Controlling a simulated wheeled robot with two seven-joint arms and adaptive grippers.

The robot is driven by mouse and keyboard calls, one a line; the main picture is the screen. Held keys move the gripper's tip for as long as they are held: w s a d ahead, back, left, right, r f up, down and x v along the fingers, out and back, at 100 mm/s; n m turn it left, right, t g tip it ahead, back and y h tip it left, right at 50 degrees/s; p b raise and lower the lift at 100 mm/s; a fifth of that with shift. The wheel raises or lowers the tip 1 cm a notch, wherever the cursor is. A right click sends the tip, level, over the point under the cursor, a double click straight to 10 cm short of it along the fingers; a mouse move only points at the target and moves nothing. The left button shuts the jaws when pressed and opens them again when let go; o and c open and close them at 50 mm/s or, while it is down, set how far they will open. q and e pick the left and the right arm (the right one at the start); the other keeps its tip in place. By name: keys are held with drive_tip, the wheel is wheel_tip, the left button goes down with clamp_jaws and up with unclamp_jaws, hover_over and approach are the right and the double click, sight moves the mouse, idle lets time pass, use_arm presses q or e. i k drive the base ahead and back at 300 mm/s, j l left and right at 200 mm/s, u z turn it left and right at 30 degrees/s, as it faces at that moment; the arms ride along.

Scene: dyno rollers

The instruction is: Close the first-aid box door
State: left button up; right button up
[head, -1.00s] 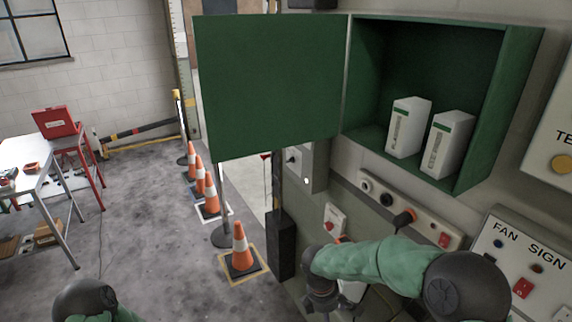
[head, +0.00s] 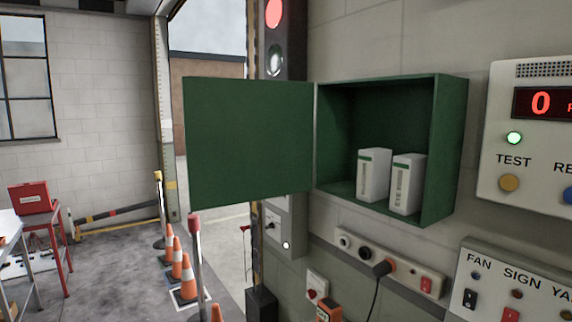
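The green first-aid box (head: 443,150) is fixed to the wall right of centre. Its door (head: 250,143) is hinged on the box's left side and stands wide open, swung out to the left. Two white cartons with green bands stand inside: one on the left (head: 374,176) and one on the right (head: 407,184). Neither of my grippers is in the head view.
Below the box a socket strip (head: 388,266) with a plugged-in black cable runs along the wall. A fan and sign switch panel (head: 515,285) and a test panel (head: 530,140) are at the right. Orange cones (head: 187,277) stand on the floor at lower left.

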sight(245, 141)
drive_tip(key=i+j+z, duration=0.15)
drive_tip(key=z, duration=0.35)
drive_tip(key=i+j+z, duration=0.1)
drive_tip(key=z, duration=0.4)
drive_tip(key=j+z, duration=0.3)
drive_tip(key=z, duration=0.15)
drive_tip(key=i+j+z, duration=0.1)
drive_tip(key=j+z, duration=0.2)
drive_tip(key=z, duration=0.2)
